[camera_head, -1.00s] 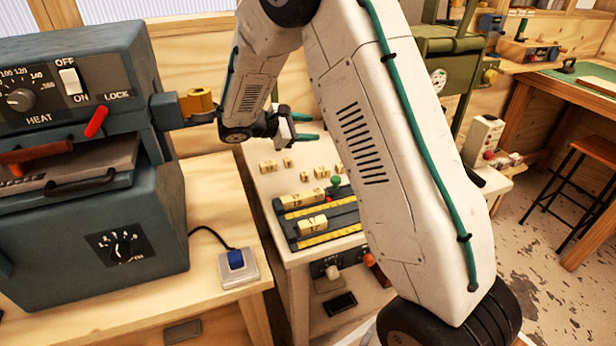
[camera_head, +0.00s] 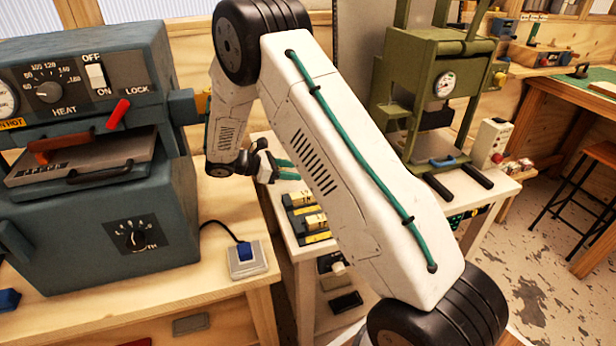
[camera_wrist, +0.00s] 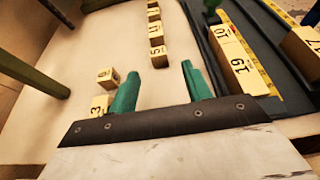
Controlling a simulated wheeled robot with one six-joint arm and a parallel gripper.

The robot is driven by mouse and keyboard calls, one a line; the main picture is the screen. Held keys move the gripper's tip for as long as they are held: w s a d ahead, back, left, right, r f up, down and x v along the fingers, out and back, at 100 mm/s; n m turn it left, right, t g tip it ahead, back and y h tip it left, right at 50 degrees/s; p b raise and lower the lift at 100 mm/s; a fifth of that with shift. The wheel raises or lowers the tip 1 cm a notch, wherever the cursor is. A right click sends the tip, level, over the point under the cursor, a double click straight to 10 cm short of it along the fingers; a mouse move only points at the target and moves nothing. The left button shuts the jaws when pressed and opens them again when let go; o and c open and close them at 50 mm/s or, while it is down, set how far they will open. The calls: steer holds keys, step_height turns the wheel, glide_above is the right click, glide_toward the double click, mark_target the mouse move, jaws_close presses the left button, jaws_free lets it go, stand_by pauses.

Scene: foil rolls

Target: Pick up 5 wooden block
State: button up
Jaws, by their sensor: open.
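The wooden block marked 5 (camera_wrist: 158,56) sits on the pale tabletop in the wrist view, the nearest of a row of small blocks. My gripper (camera_wrist: 162,83) is open, with its two green fingers apart and nothing between them. The block lies ahead of the fingertips, roughly in line with the gap. In the head view my gripper (camera_head: 287,170) is over the small table, and the arm hides the loose blocks there.
Two more blocks (camera_wrist: 108,78) (camera_wrist: 98,105) lie by the left finger. A dark tray (camera_wrist: 208,50) with numbered blocks (camera_wrist: 232,60) and a yellow ruler is at right. A green press (camera_head: 425,90) stands behind my arm.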

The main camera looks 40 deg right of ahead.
steer(key=x, duration=0.6)
steer(key=shift+d, duration=0.25)
steer(key=c, duration=1.1)
